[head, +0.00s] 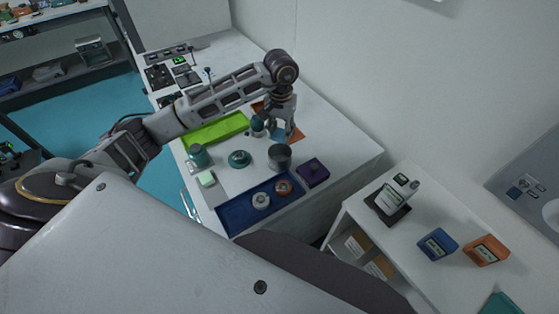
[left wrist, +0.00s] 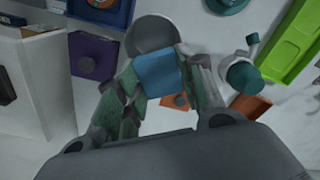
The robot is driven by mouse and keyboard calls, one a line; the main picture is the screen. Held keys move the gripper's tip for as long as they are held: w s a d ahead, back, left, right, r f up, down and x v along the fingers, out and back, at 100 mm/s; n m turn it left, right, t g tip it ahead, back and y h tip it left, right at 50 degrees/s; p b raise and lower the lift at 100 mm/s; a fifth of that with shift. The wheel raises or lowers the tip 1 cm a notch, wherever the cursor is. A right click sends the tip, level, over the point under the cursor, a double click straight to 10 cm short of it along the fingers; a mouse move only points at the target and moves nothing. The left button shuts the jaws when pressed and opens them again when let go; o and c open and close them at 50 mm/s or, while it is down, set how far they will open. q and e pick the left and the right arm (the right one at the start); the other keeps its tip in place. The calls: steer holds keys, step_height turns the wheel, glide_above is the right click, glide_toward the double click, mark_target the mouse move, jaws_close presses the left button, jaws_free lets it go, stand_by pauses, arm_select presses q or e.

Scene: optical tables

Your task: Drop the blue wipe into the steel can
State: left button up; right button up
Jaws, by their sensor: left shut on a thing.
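My left gripper (head: 281,128) is above the table, shut on the blue wipe (head: 278,133). In the left wrist view the blue wipe (left wrist: 157,73) sits between the two fingers of the gripper (left wrist: 163,88). The steel can (head: 279,157) stands on the table just in front of the gripper in the head view. In the left wrist view the can (left wrist: 152,33) shows just beyond the wipe, which partly overlaps it. The wipe appears to be held outside the can; its height over the rim is hard to tell. My right gripper is not in view.
A purple box (head: 313,172) stands right of the can, and a blue tray (head: 240,213) with round parts lies in front. A wall bounds the table's far right side.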

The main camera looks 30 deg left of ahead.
arm_select(q)
steer(key=shift+f, duration=0.25)
steer(key=o, duration=1)
steer(key=shift+r, duration=0.15)
step_height(320, 180, up, 12)
stand_by(0.5)
steer(key=shift+f, duration=0.25)
stand_by(0.7)
